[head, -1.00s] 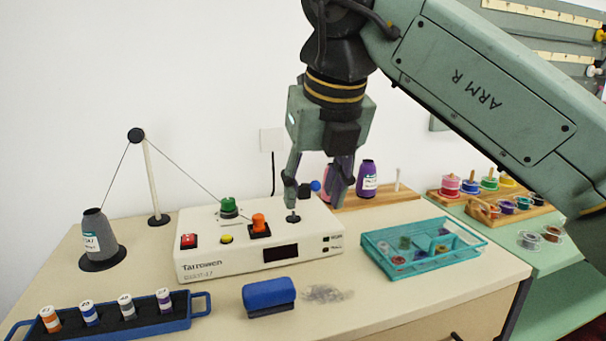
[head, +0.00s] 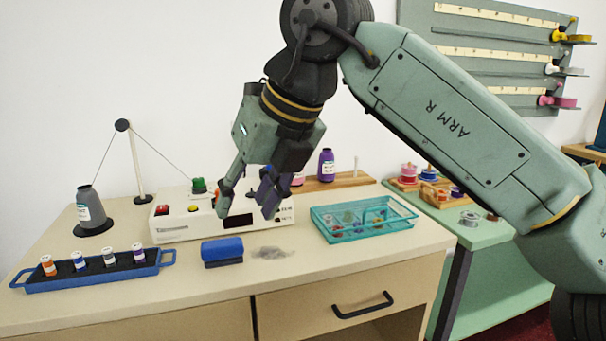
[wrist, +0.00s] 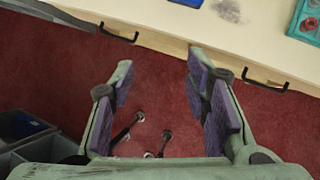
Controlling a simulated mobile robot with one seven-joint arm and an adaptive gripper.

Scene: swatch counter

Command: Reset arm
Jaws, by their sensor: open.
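My gripper (head: 246,213) is open and empty. In the head view it hangs tilted in the air, in front of the white winding machine (head: 172,225), hiding part of it. The arm reaches in from the right of the head view.
A drawer handle (head: 362,306) sticks out in front. Grey bins (wrist: 35,150) stand on the floor.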

